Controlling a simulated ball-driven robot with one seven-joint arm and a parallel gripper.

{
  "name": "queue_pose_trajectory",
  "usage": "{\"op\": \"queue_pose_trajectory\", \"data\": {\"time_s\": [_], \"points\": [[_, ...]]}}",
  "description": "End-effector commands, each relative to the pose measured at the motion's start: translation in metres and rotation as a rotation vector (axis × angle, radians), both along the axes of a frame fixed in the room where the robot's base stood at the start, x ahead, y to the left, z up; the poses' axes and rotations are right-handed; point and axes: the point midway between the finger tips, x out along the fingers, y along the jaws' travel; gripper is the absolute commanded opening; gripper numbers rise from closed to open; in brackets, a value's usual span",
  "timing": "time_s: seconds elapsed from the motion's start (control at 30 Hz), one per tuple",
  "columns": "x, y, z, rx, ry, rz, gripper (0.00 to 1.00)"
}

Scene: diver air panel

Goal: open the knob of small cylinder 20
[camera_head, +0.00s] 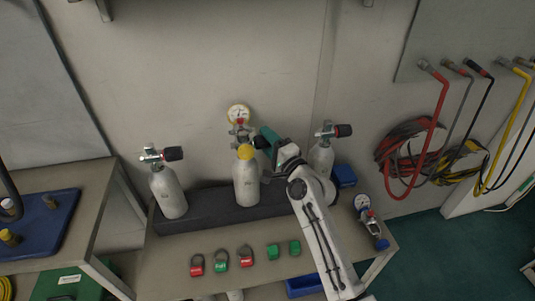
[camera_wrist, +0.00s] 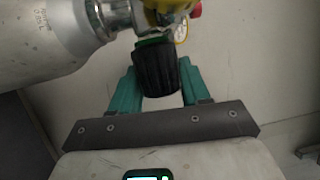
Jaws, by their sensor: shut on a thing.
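Three small pale cylinders stand in a row on the bench: left (camera_head: 168,190), middle (camera_head: 246,183) and right (camera_head: 321,158). Their number markings are too small to read. The middle one has a yellow part on its valve and a round gauge (camera_head: 239,114) behind it. My gripper (camera_head: 266,140) reaches its valve from the right. In the wrist view, the teal fingers are on either side of a black ribbed knob (camera_wrist: 156,68) with a green ring, shut on it. The cylinder body (camera_wrist: 50,40) lies across the upper left there. In the head view my gripper hides this knob.
The left and right cylinders have black knobs pointing right. A dark foam block (camera_head: 205,208) holds the cylinders. Hoses (camera_head: 410,150) hang on the right wall.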

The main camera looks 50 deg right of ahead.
Motion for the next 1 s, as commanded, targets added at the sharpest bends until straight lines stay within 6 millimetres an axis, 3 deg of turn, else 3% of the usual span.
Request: {"op": "queue_pose_trajectory", "data": {"time_s": [0.03, 1.0], "points": [[-0.0002, 0.0000, -0.0117, -0.010, -0.016, 0.000, 0.16], [0.0005, 0.0001, -0.0122, -0.229, -0.337, 0.002, 0.16]]}}
